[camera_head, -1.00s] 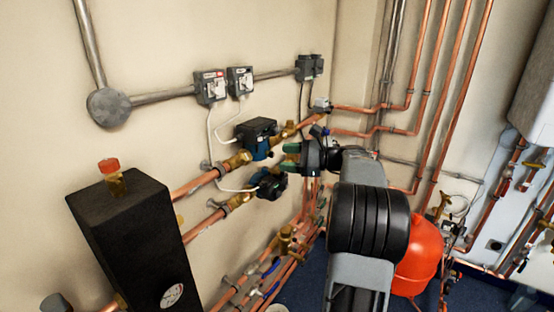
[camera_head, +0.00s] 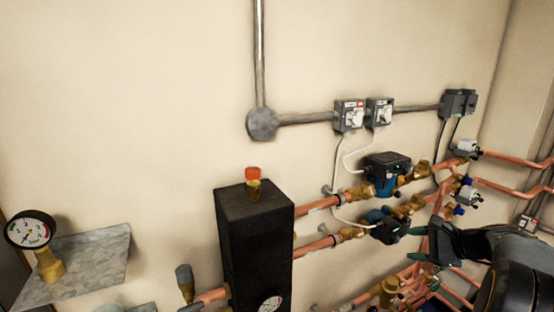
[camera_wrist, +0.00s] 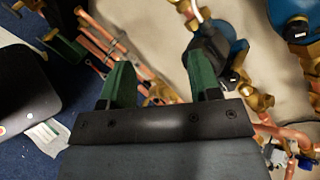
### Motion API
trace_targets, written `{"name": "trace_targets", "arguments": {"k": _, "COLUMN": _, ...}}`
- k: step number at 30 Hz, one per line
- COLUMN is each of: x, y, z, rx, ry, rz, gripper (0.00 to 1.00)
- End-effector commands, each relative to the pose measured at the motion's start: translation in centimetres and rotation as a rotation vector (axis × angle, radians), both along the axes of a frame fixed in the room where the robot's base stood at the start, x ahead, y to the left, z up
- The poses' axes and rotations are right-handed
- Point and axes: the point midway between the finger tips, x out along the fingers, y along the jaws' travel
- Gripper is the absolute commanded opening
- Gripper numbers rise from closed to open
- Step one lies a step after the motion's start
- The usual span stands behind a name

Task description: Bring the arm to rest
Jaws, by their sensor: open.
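My gripper (camera_wrist: 162,78) is open and empty in the wrist view, its two green fingers standing apart with copper pipes behind the gap. In the camera_head view my gripper (camera_head: 420,250) is at the lower right, in front of or just below the lower pump (camera_head: 388,230); I cannot tell the exact distance. My black arm (camera_head: 520,270) reaches in from the right edge and hides part of the pipes there.
Brass valves and copper pipes (camera_head: 320,204) run along the wall close to my gripper. A black insulated box (camera_head: 258,240) with a red-capped fitting (camera_head: 253,178) stands left of it. A gauge (camera_head: 32,230) and a metal shelf (camera_head: 85,262) are at far left. Blue floor (camera_wrist: 25,125) shows below.

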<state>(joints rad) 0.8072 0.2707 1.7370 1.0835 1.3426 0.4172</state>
Motion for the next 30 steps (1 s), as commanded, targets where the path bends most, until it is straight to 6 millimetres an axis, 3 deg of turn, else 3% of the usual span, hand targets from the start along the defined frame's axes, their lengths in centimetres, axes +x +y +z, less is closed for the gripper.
{"name": "trace_targets", "arguments": {"k": 3, "x": -4.1, "y": 5.7, "z": -4.0, "rx": -0.366, "ry": 0.097, "rz": 0.257, "gripper": 0.57}}
{"name": "trace_targets", "arguments": {"k": 6, "x": -8.2, "y": 9.8, "z": -6.2, "rx": -0.684, "ry": 0.117, "rz": 0.546, "gripper": 0.57}}
{"name": "trace_targets", "arguments": {"k": 9, "x": -11.9, "y": 12.9, "z": -7.3, "rx": -0.958, "ry": 0.083, "rz": 0.828, "gripper": 0.57}}
{"name": "trace_targets", "arguments": {"k": 13, "x": -15.0, "y": 15.9, "z": -7.7, "rx": -1.197, "ry": -0.001, "rz": 1.084, "gripper": 0.57}}
{"name": "trace_targets", "arguments": {"k": 18, "x": -17.2, "y": 19.2, "z": -7.1, "rx": -1.327, "ry": -0.118, "rz": 1.229, "gripper": 0.57}}
{"name": "trace_targets", "arguments": {"k": 22, "x": -17.3, "y": 21.0, "z": -5.9, "rx": -1.361, "ry": -0.196, "rz": 1.253, "gripper": 0.57}}
{"name": "trace_targets", "arguments": {"k": 30, "x": -17.3, "y": 21.7, "z": -5.8, "rx": -1.364, "ry": -0.219, "rz": 1.269, "gripper": 0.57}}
